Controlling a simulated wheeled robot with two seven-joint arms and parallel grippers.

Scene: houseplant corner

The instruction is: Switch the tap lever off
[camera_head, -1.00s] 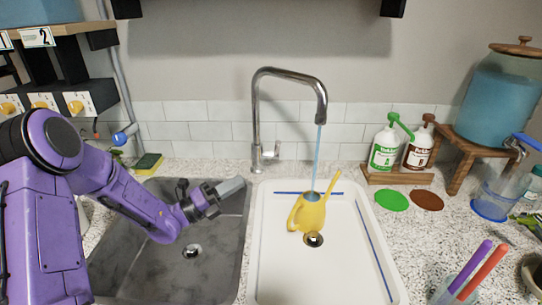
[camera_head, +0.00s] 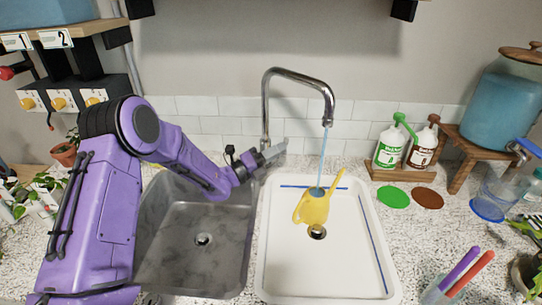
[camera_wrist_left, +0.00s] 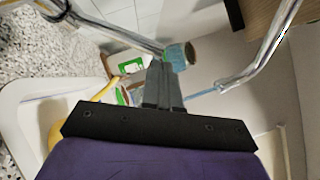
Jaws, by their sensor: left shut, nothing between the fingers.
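The chrome tap (camera_head: 265,105) stands behind the sinks, its spout over the white basin. Blue water (camera_head: 323,155) runs from it into a yellow watering can (camera_head: 313,207). My left gripper (camera_head: 280,149) is shut and empty, in front of the tap's base. It hides the lever there, and I cannot tell whether it touches it. In the left wrist view the shut fingers (camera_wrist_left: 163,85) point away from the camera, the spout (camera_wrist_left: 262,55) shows at the right, and a chrome rod (camera_wrist_left: 115,32) crosses the upper left; I cannot tell if that is the lever. My right gripper is not in view.
A grey sink (camera_head: 200,265) lies below my left arm, with the white sink (camera_head: 290,275) beside it. Two pump bottles (camera_head: 390,148) stand on a wooden tray at the right, near a blue water tank (camera_head: 500,105). Pens stand at front right.

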